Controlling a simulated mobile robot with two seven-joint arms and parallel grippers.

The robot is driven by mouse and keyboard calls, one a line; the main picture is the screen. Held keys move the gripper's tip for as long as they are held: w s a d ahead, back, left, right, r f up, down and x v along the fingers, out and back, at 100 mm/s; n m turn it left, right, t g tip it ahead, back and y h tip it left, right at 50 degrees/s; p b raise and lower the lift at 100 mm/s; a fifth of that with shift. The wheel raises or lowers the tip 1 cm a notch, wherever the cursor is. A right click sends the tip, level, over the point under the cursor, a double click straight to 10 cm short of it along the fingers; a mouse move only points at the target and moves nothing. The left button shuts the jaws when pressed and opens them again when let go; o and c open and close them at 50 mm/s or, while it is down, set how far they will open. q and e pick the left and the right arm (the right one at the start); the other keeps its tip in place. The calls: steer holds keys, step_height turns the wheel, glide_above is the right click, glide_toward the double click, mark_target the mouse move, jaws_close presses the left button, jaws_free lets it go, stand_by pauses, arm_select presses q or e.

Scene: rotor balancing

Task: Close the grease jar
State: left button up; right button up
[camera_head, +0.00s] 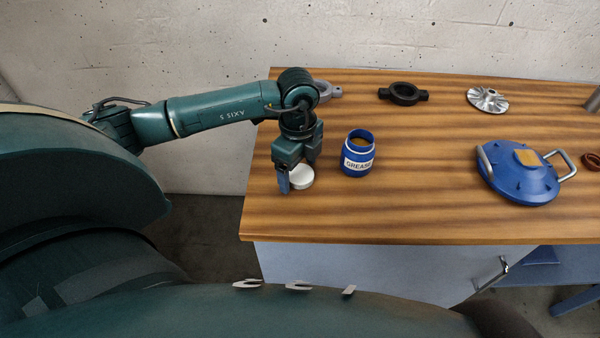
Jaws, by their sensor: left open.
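The blue grease jar (358,160) with a white "GREASE" label stands upright and uncovered on the wooden bench. Brown grease shows in its mouth. A round white lid (301,177) lies on the bench to the left of the jar, apart from it. My left gripper (296,180) points down at the lid, open, with a finger at the lid's left side. The fingers partly hide the lid, and I cannot tell whether they touch it. My right gripper is out of view.
A blue round cover with two handles (520,175) lies at the right. A black ring clamp (403,94), a silver impeller (487,99) and a grey metal part (328,91) lie along the back. The bench (420,205) is clear between jar and cover.

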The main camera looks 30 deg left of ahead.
mark_target(298, 173)
arm_select(q)
steer(key=shift+c, duration=0.4)
steer(key=c, duration=1)
step_height(298, 173, up, 10)
steer(key=shift+r, duration=0.1)
steer(key=shift+c, duration=0.2)
